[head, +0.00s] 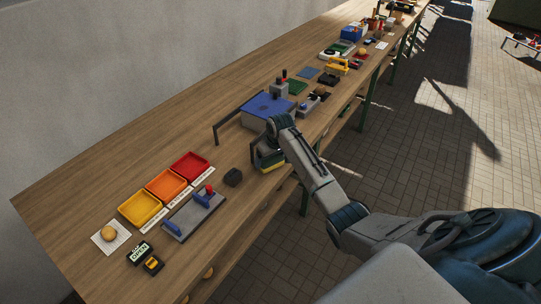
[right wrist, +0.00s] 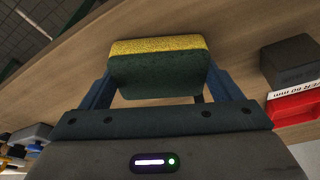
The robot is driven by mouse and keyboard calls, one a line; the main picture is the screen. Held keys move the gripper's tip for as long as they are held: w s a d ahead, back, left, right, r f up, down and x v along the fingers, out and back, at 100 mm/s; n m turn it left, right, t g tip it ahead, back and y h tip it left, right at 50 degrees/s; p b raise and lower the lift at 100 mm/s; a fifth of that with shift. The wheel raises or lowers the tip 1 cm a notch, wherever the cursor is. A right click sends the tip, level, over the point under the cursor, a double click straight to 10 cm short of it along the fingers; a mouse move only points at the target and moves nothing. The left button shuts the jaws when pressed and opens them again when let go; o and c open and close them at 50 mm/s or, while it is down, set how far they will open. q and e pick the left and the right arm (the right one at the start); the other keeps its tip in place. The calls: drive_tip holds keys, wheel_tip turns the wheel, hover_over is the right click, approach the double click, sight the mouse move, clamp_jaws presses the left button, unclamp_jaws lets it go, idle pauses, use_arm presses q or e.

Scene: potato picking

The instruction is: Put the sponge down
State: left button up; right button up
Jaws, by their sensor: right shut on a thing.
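The sponge, yellow on one side and dark green on the other, sits between the fingers of my right gripper in the right wrist view (right wrist: 158,70). My right gripper (right wrist: 162,88) is shut on it, with a blue finger at each side. In the head view my right gripper (head: 267,155) is over the front edge of the wooden table, and a yellow strip of the sponge (head: 272,168) shows below it. I cannot tell whether the sponge touches the table. My left gripper is not in view.
A dark block (head: 233,177) lies just left of my right gripper. A blue-topped box (head: 268,110) stands behind it. Yellow (head: 140,222), orange (head: 166,197) and red (head: 190,181) trays and a grey board (head: 183,232) are further left. Bare wood lies behind the trays.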

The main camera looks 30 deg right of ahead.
drive_tip(key=shift+f, duration=0.2)
drive_tip(key=o, duration=0.7)
drive_tip(key=b+v, duration=0.2)
drive_tip(key=v, duration=1)
drive_tip(key=shift+r, duration=0.2)
drive_tip(key=shift+f, duration=0.1)
